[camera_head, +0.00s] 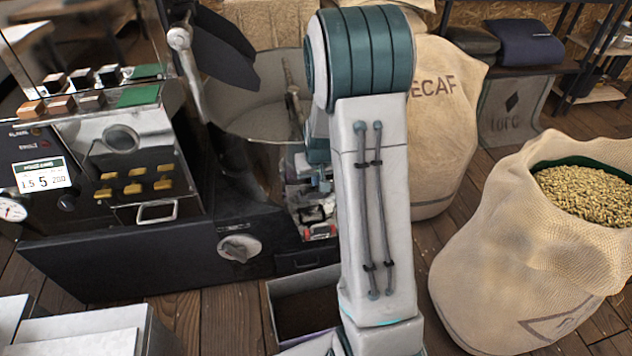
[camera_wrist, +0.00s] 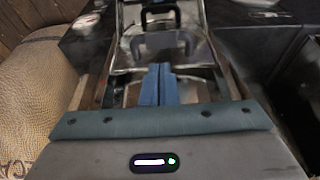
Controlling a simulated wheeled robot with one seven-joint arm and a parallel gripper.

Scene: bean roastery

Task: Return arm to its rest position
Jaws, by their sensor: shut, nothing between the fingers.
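My arm stands in the middle of the head view, its white lower link upright and its teal-banded joint at the top. My gripper (camera_wrist: 158,84) shows in the wrist view with its two blue fingers together and nothing between them. In the head view it is mostly hidden behind my arm. In the wrist view the fingertips point toward a shiny metal part of the roaster; I cannot tell whether they touch it.
The roasting machine (camera_head: 140,254) with its round drum tray (camera_head: 262,118) stands at left and centre. The DECAF sack (camera_head: 436,140) is behind my arm. An open sack of beans (camera_head: 520,240) stands at right. An open box (camera_head: 290,285) lies on the wooden floor.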

